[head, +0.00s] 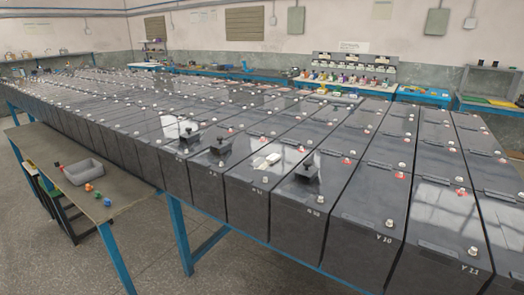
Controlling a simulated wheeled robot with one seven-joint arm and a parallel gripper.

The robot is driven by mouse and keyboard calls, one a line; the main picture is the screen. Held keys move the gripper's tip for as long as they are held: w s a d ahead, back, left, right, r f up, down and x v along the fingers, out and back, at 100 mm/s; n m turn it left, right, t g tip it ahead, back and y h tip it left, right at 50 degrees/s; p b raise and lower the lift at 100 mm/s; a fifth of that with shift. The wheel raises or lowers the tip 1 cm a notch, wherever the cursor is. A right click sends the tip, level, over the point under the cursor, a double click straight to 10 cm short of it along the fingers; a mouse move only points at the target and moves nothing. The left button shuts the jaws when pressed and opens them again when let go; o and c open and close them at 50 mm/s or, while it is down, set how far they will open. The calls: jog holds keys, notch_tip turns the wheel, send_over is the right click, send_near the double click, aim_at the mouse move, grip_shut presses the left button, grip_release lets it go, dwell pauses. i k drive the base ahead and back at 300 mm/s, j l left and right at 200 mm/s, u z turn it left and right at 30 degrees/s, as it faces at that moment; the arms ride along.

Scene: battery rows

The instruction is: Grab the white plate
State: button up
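A small white flat piece (266,160), which looks like the white plate, lies on top of a dark battery in the front row, right of the picture's middle. It is small here, and I cannot tell whether it is one piece or two. My gripper is not in view.
Long rows of dark batteries (385,209) with raised terminals fill a blue-framed stand. Black knobbed pieces (310,171) stand on several front batteries. Floor is free at front left.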

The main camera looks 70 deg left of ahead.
aim_at(273, 158)
jog(key=u, duration=1.85)
jog(key=i+j+u, duration=0.15)
jog(key=i+u, duration=0.2)
jog(key=i, duration=0.9)
